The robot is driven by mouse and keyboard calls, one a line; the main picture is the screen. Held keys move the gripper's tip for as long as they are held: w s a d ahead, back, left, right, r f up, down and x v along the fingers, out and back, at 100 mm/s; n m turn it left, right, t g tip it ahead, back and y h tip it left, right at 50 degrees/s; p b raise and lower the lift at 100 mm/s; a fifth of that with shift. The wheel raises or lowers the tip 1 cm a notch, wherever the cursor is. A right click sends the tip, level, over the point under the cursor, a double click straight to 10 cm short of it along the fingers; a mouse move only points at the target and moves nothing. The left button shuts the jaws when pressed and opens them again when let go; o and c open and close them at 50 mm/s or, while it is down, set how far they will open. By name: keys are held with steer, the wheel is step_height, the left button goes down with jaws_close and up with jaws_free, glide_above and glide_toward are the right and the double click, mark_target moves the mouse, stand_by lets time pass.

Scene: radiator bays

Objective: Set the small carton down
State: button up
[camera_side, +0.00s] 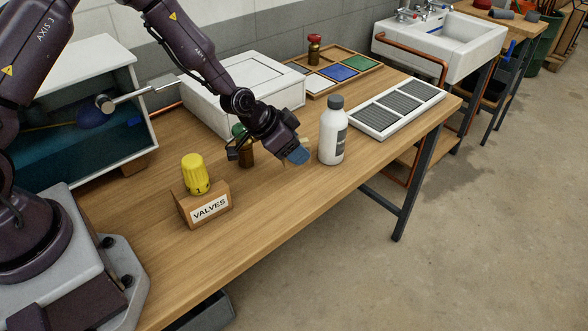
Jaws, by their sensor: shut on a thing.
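My gripper (286,152) is low over the middle of the wooden table, between a brown bottle with a green cap (246,158) and a white bottle with a grey cap (332,140). It is shut on a small blue and tan thing (299,155), which looks like the small carton. Most of the carton is hidden by the gripper. I cannot tell whether its underside touches the tabletop.
Behind are a large white box (235,90), a tray with coloured compartments (318,92) and a white grille tray (385,108). The front tabletop (275,205) is clear.

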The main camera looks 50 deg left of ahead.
steer(key=shift+f, duration=3)
steer(key=shift+f, duration=0.1)
steer(key=o, duration=0.9)
steer(key=shift+o, duration=0.2)
steer(key=v, duration=0.4)
steer(key=shift+w+r, duration=0.3)
steer(key=shift+r, duration=0.05)
step_height(320, 180, up, 6)
steer(key=shift+d+f, duration=0.1)
